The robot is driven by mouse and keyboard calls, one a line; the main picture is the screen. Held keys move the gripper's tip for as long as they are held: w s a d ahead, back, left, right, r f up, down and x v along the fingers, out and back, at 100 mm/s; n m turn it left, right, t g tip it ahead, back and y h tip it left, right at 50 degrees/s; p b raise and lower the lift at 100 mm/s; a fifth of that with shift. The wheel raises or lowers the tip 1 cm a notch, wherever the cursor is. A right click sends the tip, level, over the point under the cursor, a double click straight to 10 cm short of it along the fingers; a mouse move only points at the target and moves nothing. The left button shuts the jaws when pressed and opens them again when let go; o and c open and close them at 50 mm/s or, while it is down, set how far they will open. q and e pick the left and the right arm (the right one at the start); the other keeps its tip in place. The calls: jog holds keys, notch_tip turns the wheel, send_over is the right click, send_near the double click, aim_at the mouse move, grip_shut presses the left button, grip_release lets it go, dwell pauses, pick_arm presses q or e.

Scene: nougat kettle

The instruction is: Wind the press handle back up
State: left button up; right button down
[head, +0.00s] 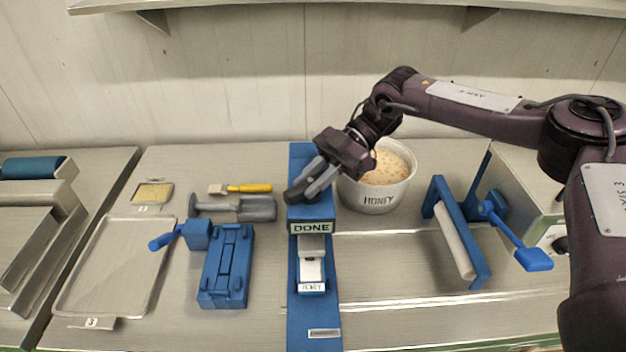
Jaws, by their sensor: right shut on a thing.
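A blue press (311,213) stands at the middle of the bench with a white DONE label on its front. My left gripper is not in view.
A white HONEY bowl (375,198) stands close right of the gripper. A blue roller frame with a crank (533,260) is further right. A blue device with a handle (226,265), scoop (257,209), brush (240,188) and tray (117,262) are left. A shelf (370,5) is overhead.

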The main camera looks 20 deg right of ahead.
aim_at(317, 174)
jog(key=shift+n+g+h+p, duration=0.8)
jog(key=shift+n+g, duration=0.5)
jog(key=shift+g, duration=0.1)
jog(key=c, duration=1.3)
grip_release()
jog(key=b+v, duration=0.3)
jog(key=v, duration=0.3)
jog(key=shift+w+d, duration=0.25)
jog(key=shift+w, duration=0.1)
jog(key=shift+w+d+r, duration=0.25)
jog(key=shift+d+r, duration=0.05)
jog(key=shift+d, duration=0.1)
